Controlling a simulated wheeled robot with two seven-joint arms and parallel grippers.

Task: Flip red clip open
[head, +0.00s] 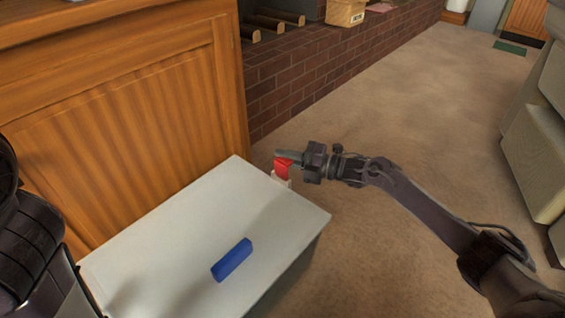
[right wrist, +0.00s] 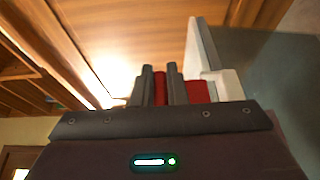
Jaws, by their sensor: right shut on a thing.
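The red clip (head: 282,168) sits at the far right edge of a white box or cooler (head: 165,225), on a small white latch piece (head: 280,180). My right gripper (head: 288,156) is at the clip, its fingers reaching over it from the right. In the right wrist view the two dark fingers (right wrist: 160,85) are close together with red clip material (right wrist: 197,92) between and beside them, next to the white box side (right wrist: 202,50). The gripper is shut on the clip. My left arm shows at the left edge of the head view, but its fingers are out of sight.
A blue block-like piece (head: 231,259) lies on the white top near the front. A wooden cabinet (head: 120,120) stands behind the box, and a brick ledge (head: 310,70) runs behind to the right. Carpet (head: 400,110) is open to the right, with a pale sofa (head: 540,130) at the far right.

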